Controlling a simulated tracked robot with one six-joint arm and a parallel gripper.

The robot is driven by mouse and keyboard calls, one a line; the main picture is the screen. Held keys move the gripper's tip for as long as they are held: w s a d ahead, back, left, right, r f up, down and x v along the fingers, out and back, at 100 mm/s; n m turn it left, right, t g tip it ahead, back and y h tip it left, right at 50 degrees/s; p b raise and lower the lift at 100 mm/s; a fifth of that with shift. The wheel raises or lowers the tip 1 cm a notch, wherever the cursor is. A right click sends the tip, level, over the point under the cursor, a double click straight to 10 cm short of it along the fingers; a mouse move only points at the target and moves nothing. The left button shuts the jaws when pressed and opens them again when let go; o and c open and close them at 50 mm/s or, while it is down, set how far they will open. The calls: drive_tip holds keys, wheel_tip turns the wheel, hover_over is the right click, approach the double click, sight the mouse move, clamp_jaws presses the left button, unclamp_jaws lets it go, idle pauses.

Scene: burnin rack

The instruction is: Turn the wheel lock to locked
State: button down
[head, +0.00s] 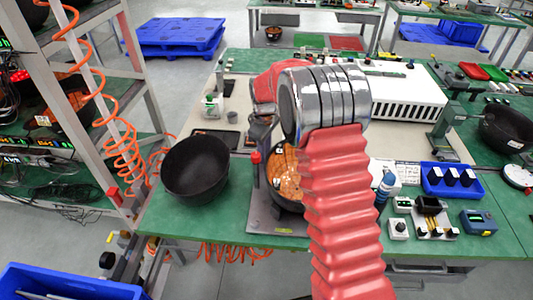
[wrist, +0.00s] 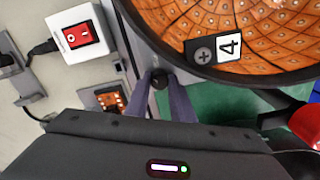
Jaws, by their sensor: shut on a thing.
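A dark round knob (wrist: 160,79) sits between the two purple-grey fingers of my gripper (wrist: 162,88) in the wrist view. The fingers are shut on it. It appears to be the wheel lock's handle; its setting cannot be read. Right beside it is the dark rim of a round wheel (wrist: 172,50), lined with orange boards and bearing a tag marked 4. In the head view the wheel (head: 284,172) stands tilted in a stand on the green bench, partly hidden behind my red arm. My gripper's fingertips are hidden there.
A white box with a red switch (wrist: 82,36) lies near the fingers. A red-topped part (wrist: 308,125) is at the right edge. An empty black bowl (head: 196,168) stands left of the stand. A blue bin (head: 451,181) and small devices lie on the right.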

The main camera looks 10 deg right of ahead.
drive_tip(key=m, duration=0.4)
drive_tip(key=shift+s+a+m, duration=0.1)
drive_tip(key=shift+a+m, duration=0.15)
drive_tip(key=shift+m, duration=2.05)
drive_tip(key=c, duration=1.5)
unclamp_jaws()
drive_tip(key=shift+d, duration=0.1)
drive_tip(key=shift+c, duration=0.2)
